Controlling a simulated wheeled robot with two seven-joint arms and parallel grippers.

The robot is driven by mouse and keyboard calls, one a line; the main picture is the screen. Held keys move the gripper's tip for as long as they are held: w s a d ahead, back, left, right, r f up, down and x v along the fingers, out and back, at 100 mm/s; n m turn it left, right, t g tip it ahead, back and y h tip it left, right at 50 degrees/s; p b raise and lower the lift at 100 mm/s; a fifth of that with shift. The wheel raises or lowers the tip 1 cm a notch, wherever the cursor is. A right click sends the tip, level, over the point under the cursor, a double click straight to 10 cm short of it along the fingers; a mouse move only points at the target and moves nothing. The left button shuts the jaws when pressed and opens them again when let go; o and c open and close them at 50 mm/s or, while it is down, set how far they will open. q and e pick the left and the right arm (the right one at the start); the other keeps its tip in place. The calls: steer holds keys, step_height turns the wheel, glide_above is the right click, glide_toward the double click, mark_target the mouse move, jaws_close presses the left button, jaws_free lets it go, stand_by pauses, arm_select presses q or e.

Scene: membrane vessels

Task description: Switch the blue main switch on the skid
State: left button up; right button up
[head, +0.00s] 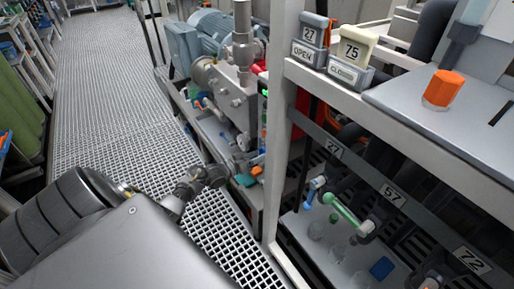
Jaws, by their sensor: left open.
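The skid (281,130) is a pale steel frame carrying pumps, valves and pipes, right of the grating walkway. I cannot tell for certain which part is the blue main switch. A narrow dark box with a green light (264,112) sits behind the front post, partly hidden by it. My left arm comes in from the left, and my left gripper (245,168) is open beside the skid's lower edge, near small teal and orange parts (257,171). Its fingertips are small and hard to make out. My right gripper is not in view.
A blue-grey motor (208,30) stands at the back of the skid. A green-handled valve (343,210) is below. The grating walkway (95,90) is clear.

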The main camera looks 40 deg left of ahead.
arm_select(q)
steer(key=shift+s+a, duration=0.1)
steer(key=shift+s, duration=0.2)
steer(key=v, duration=1)
steer(key=shift+p, duration=0.3)
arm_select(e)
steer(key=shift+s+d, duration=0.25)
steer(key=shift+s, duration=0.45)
